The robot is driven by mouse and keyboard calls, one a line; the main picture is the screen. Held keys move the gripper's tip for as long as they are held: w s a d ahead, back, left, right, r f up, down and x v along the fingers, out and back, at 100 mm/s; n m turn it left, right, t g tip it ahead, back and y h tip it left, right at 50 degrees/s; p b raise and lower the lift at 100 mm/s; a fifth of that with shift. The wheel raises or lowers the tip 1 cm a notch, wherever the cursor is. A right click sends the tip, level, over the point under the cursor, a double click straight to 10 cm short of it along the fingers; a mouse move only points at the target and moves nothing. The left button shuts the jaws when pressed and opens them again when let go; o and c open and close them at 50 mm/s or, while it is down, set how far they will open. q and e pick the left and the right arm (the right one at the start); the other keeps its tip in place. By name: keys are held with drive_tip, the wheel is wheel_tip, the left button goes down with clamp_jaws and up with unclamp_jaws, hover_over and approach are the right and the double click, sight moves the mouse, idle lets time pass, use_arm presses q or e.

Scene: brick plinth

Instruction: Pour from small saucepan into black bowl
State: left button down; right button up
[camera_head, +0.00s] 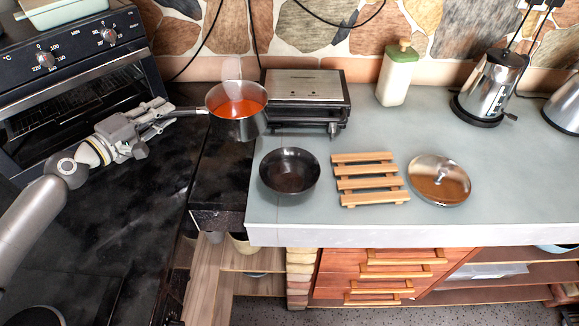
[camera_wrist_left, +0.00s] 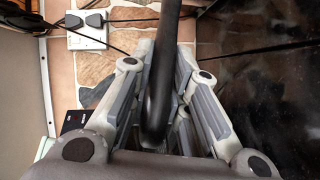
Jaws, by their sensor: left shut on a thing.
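The small saucepan (camera_head: 238,127) is a steel pot with a dark handle and holds orange-red liquid. It looks close to level, up and left of the black bowl. My left gripper (camera_head: 165,112) is shut on its handle; the dark handle (camera_wrist_left: 160,85) also shows between the fingers (camera_wrist_left: 165,110) in the left wrist view. The black bowl (camera_head: 290,172) stands upright on the grey counter near its left end and looks empty. Whether the pan's base touches anything beneath is hard to tell. My right gripper is not in view.
A steel grill (camera_head: 305,90) stands behind the bowl, close to the pan's right. A wooden trivet (camera_head: 370,180) and a lid (camera_head: 439,180) lie right of the bowl. A soap bottle (camera_head: 397,75) and kettle (camera_head: 490,88) stand at the back. An oven (camera_head: 75,100) is at left.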

use_arm(q)
drive_tip(key=shift+s+d+r+m+p, duration=0.3)
drive_tip(key=shift+s+d+r+m, duration=0.15)
drive_tip(key=shift+r+m, duration=0.2)
drive_tip(key=s+d+r+m+t+p, duration=0.1)
drive_tip(key=s+d+r+m+p, duration=0.1)
drive_tip(key=s+d+m+p, duration=0.1)
drive_tip(key=shift+s+d+r+m+p, duration=0.3)
drive_tip(key=shift+d+r+m+p, duration=0.1)
drive_tip(key=shift+d+p, duration=0.35)
drive_tip(key=shift+s, duration=0.1)
drive_tip(key=shift+s+d+r+m+p, duration=0.15)
drive_tip(key=shift+s+d+m+p, duration=0.25)
drive_tip(key=shift+d+m+p, duration=0.05)
drive_tip(key=shift+s+d+r+t, duration=0.1)
drive_tip(key=shift+s+d+t, duration=0.1)
drive_tip(key=shift+t, duration=0.1)
